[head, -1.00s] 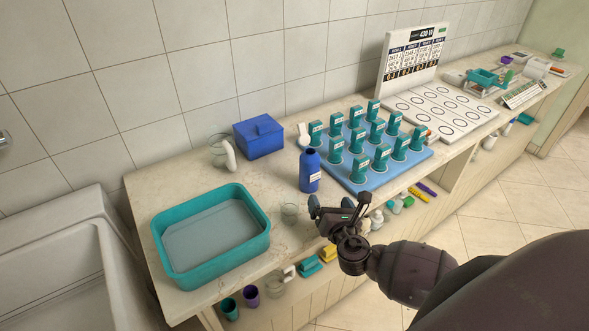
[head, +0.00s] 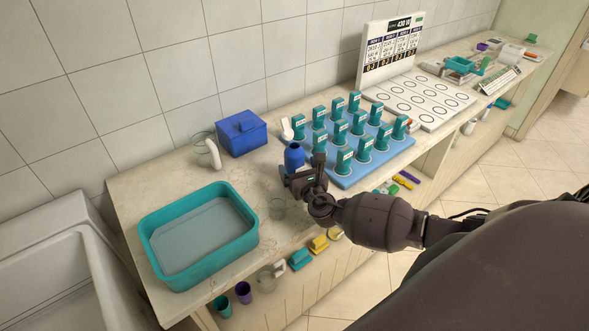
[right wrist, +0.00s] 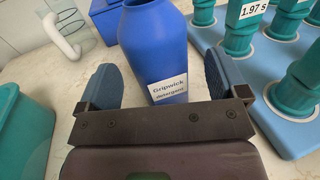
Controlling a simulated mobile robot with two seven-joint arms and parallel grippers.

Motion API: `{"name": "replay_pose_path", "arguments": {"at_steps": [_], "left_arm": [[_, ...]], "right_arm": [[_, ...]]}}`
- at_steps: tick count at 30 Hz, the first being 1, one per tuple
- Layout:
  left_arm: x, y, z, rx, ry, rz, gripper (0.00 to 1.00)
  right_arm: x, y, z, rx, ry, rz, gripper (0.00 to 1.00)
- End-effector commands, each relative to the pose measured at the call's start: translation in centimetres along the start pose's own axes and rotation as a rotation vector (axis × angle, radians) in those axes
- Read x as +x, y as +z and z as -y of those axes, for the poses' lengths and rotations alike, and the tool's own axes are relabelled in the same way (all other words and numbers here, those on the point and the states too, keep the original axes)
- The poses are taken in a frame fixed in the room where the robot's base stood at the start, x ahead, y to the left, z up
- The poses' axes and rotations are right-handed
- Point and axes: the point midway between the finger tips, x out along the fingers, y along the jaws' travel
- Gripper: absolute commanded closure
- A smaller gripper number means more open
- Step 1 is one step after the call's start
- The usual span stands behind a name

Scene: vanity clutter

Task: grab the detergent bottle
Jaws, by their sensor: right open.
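The detergent bottle (head: 294,156) is blue and stands upright on the counter, left of the blue board of teal pieces. Its label reads "Gripwick detergent" in the right wrist view (right wrist: 155,50). My right gripper (head: 300,175) is in front of the bottle and hides its lower part in the head view. In the right wrist view my right gripper (right wrist: 160,85) is open, with one blue-grey finger pad on each side of the bottle. I cannot tell whether either pad touches it. My left gripper is not in view.
A blue board (head: 345,180) with several teal pieces stands close on the bottle's right. A blue box (head: 243,138) is behind left, and a teal basin (head: 250,240) is at the left.

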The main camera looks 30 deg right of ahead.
Motion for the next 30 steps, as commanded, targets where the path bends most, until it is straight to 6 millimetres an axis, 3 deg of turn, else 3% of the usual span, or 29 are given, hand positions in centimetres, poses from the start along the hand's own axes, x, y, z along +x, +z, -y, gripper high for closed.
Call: {"name": "replay_pose_path", "arguments": {"at_steps": [6,15,27,30], "left_arm": [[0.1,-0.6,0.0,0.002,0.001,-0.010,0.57],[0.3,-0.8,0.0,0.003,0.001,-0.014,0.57],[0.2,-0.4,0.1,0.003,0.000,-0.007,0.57],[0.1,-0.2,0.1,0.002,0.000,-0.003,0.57]], "right_arm": [[2.5,0.1,-0.2,0.000,0.001,-0.001,0.08],[2.9,0.0,-0.2,0.001,0.000,-0.002,0.08],[2.9,0.0,-0.1,0.001,0.000,-0.002,0.68],[2.9,0.1,-0.2,0.001,0.000,0.000,0.71]]}}
